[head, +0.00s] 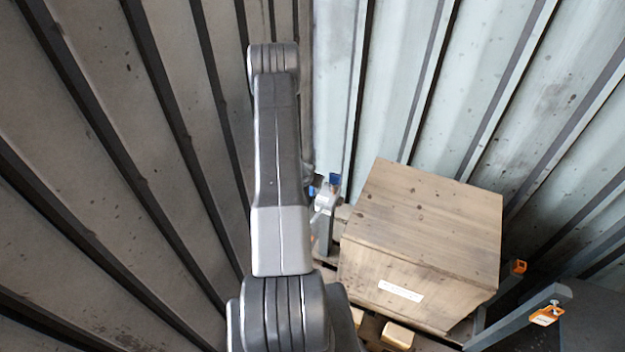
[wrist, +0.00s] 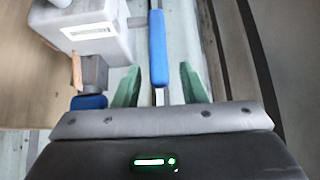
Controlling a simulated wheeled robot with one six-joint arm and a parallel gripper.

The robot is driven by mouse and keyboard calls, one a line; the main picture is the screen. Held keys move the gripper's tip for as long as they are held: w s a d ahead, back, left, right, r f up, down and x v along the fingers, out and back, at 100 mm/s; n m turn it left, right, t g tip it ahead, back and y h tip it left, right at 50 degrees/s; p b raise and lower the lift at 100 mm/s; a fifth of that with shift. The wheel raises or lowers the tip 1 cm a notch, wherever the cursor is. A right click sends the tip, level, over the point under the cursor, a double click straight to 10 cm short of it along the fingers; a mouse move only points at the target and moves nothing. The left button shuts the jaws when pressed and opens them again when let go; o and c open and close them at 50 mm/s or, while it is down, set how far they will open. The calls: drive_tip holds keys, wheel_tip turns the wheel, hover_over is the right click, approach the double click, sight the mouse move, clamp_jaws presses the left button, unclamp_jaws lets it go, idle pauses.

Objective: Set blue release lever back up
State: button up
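The release lever has a long blue grip (wrist: 158,48) on a thin metal bar, seen in the wrist view at top centre. My gripper (wrist: 160,84) shows two green fingers, spread apart, one on each side of the lever. A clear gap shows on both sides of the bar, and neither finger seems to touch it. A grey housing (wrist: 98,32) with a white label stands left of the lever. In the head view, blue parts (head: 335,180) show on a grey fixture beside my arm; which one is the lever I cannot tell. My arm hides most of the gripper there.
A large wooden crate (head: 425,225) stands right of the fixture in the head view. A second blue piece (wrist: 88,102) sits on a brown-grey block at lower left in the wrist view. Ribbed metal walls (head: 120,150) close in behind and left. Orange-tagged grey bars (head: 530,305) lie at lower right.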

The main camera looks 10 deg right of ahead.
drive_tip(key=v, duration=1.4)
drive_tip(key=shift+d+f, duration=0.1)
drive_tip(key=x, duration=1.3)
drive_tip(key=shift+w+d+f, duration=0.1)
drive_tip(key=shift+w+f, duration=0.2)
drive_tip(key=shift+r, duration=0.1)
drive_tip(key=v, duration=1.4)
drive_tip(key=x, duration=1.4)
drive_tip(key=shift+f+b, duration=0.35)
drive_tip(key=shift+b, duration=0.05)
drive_tip(key=b, duration=0.3)
drive_tip(key=shift+s+t+b, duration=0.2)
drive_tip(key=shift+t+b, duration=0.1)
drive_tip(key=shift+b, duration=0.05)
